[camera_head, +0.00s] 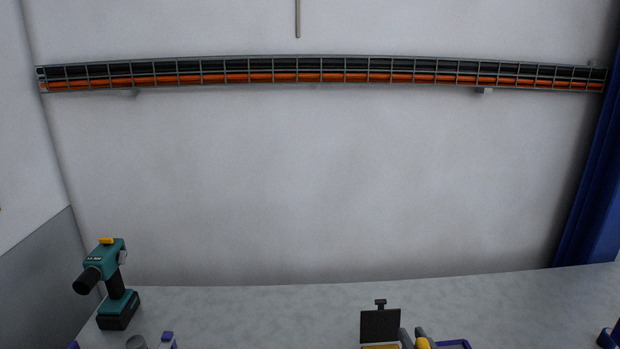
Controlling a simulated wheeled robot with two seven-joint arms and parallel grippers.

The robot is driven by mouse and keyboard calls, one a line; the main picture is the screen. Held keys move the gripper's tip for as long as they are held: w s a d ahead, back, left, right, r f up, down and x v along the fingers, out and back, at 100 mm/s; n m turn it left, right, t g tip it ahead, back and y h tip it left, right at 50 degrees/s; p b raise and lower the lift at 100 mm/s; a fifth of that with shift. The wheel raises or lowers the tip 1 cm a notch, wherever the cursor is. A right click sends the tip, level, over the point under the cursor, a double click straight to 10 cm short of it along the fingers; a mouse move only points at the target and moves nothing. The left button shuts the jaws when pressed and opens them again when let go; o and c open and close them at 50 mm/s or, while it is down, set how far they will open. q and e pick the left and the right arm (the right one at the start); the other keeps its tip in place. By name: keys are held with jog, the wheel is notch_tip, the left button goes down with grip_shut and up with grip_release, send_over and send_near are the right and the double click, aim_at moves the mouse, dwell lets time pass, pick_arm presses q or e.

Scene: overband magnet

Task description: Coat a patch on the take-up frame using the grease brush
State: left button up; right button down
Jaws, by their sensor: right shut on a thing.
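Only the bottom edge of the head view reaches the near things. Two short dark grey prongs with a bit of yellow between them rise there, right of centre. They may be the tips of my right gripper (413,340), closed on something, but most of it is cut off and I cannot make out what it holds. I cannot pick out the grease brush or the take-up frame. My left gripper does not show.
A grey bench top (260,310) runs along the wall. A teal and black cordless drill (116,285) stands at its left. A dark upright plate (380,325) and a blue rim (456,343) stand near the prongs. A cable tray (320,71) crosses the wall. The bench's middle is clear.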

jog(key=f, duration=0.2)
jog(key=s+f, duration=0.1)
jog(key=f, duration=0.1)
jog(key=shift+s+f, duration=0.1)
jog(key=shift+f, duration=0.1)
jog(key=shift+a, duration=0.15)
